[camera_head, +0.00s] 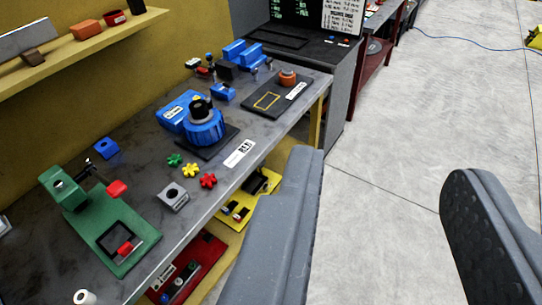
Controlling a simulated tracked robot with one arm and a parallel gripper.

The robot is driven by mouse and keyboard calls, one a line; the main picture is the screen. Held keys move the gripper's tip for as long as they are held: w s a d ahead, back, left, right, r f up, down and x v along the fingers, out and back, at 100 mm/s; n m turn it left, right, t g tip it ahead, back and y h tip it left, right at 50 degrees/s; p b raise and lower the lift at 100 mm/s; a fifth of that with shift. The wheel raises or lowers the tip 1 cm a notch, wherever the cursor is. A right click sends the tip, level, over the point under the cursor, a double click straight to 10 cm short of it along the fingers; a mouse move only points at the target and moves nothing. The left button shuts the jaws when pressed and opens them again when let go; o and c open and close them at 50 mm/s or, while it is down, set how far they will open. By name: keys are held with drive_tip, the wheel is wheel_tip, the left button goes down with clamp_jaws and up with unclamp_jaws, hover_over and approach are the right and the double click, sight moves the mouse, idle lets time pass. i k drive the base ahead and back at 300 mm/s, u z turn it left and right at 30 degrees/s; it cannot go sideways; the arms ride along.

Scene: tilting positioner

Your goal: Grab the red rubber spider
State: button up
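The red rubber spider (208,180), a small star-shaped piece, lies on the grey workbench (155,260) near its front edge. A green spider (174,160) and a yellow spider (190,169) of the same shape lie just behind it to the left. My gripper (395,235) is open and empty, its two grey fingers wide apart at the lower right. It is over the floor side, to the right of the bench, apart from the red spider. The left finger hides part of the bench's lower shelves.
A grey block with a hole (174,197) sits left of the red spider. A blue round device (204,128) on a dark base stands behind it, and a green press-like fixture (110,230) stands at front left. A white label (239,153) lies on the right. A yellow shelf (80,45) overhangs at upper left.

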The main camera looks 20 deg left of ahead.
sight(208, 181)
drive_tip(key=z, duration=0.1)
drive_tip(key=i, duration=1)
drive_tip(key=u, duration=0.2)
